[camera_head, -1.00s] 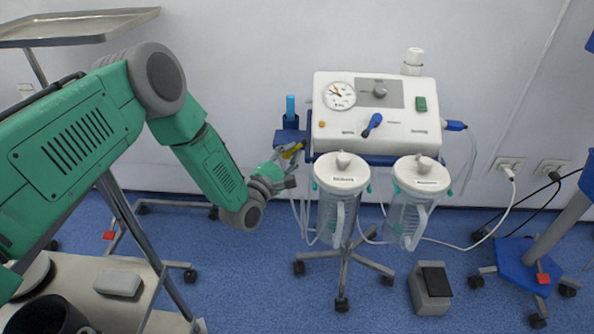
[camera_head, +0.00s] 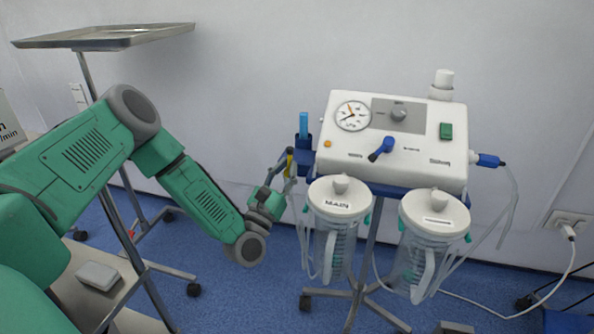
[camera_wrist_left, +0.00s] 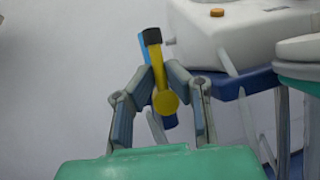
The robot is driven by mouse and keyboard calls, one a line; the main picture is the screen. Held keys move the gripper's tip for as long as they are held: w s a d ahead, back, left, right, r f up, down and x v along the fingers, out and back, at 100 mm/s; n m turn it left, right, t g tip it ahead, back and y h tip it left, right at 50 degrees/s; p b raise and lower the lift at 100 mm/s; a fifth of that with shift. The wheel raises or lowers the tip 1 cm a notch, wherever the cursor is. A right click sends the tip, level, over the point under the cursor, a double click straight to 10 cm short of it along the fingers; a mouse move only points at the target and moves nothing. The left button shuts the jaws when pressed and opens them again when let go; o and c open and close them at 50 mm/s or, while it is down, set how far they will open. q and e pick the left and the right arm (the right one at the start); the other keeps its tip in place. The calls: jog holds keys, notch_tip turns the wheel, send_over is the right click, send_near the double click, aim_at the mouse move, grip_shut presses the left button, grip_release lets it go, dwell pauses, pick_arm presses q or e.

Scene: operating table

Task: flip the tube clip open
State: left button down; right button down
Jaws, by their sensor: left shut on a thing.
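The tube clip (camera_head: 290,164) is a small yellow piece, just left of the suction unit's left jar in the head view. In the left wrist view the yellow clip (camera_wrist_left: 158,80) stands nearly upright, with a black upper end and a round yellow lower end. My left gripper (camera_head: 287,160) is at the clip, and its two fingers (camera_wrist_left: 159,80) close on it from both sides. The thin tube around the clip is hard to make out. My right gripper is not in view.
The white suction unit (camera_head: 390,140) stands right of the gripper, with a left jar (camera_head: 338,205) and a right jar (camera_head: 434,215) below. A blue holder with a light-blue cylinder (camera_head: 303,125) is just behind the clip. A tray stand (camera_head: 105,38) is at the left.

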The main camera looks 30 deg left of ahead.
pick_arm(q)
jog(key=shift+s+f+n+y, duration=0.1)
jog(key=shift+f+n+y, duration=0.15)
jog(key=shift+n+y, duration=0.2)
jog(key=shift+a+n, duration=0.15)
jog(key=shift+n, duration=0.1)
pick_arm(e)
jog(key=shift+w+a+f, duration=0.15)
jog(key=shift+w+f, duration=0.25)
pick_arm(q)
jog(key=c, duration=1.9)
grip_release()
jog(key=shift+r, duration=0.1)
notch_tip(320, 180, up, 10)
jog(key=shift+f, duration=0.2)
